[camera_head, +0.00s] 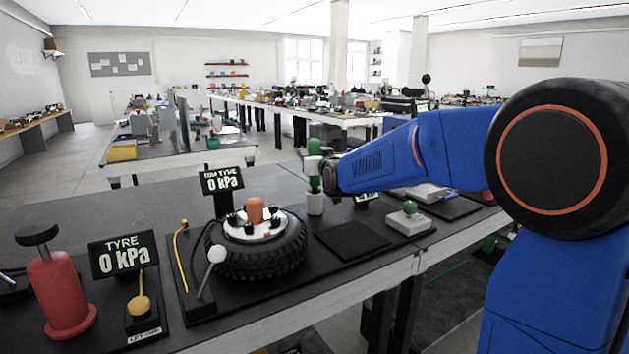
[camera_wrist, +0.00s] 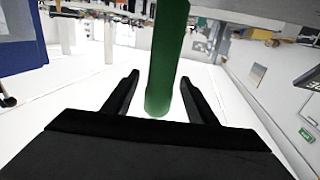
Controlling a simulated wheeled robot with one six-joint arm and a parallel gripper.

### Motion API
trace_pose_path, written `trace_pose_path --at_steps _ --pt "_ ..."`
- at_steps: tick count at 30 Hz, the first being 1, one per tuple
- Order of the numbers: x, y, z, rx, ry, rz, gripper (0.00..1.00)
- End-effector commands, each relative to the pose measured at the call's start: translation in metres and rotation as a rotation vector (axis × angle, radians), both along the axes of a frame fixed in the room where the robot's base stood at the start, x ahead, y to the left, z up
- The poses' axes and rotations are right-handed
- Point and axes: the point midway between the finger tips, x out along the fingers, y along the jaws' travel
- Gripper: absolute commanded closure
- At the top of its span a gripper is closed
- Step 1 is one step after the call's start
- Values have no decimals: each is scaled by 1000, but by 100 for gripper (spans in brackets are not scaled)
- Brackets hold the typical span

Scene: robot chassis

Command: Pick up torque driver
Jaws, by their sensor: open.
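A green upright tool, which looks like the torque driver (camera_head: 314,147), stands over a pale grey cylindrical holder (camera_head: 315,204) on the bench. In the wrist view a green cylinder (camera_wrist: 167,50) reaches in from the top edge, with its rounded end between the two black fingers. My gripper (camera_wrist: 160,78) is open, with one finger on each side of the cylinder. Gaps show on both sides, wider on the left. In the head view the dark end of my arm (camera_head: 330,177) is right at the green tool, and the fingers are hard to make out.
A tyre (camera_head: 262,256) with a red-topped hub lies left of the holder. A black square pad (camera_head: 351,240) and a white box with a green knob (camera_head: 408,219) are to the right. A red pump-like cylinder (camera_head: 62,295) and pressure displays stand at the left.

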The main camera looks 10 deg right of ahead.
Motion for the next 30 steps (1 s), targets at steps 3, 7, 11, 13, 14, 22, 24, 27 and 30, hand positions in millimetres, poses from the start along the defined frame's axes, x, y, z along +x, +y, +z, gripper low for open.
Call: trace_pose_path --at_steps 3,7,11,13,14,22,24,27,30 --pt "1 0 0 0 0 0 48" --pt "1 0 0 0 0 0 55" --pt "1 0 0 0 0 0 86" --pt "1 0 0 0 0 0 97" --pt "1 0 1 0 -3 0 97" --pt "1 0 5 1 -4 0 97" --pt "1 0 11 1 -5 -1 97" --pt "1 0 25 1 -6 -1 97" --pt "1 0 43 1 -6 -1 97"
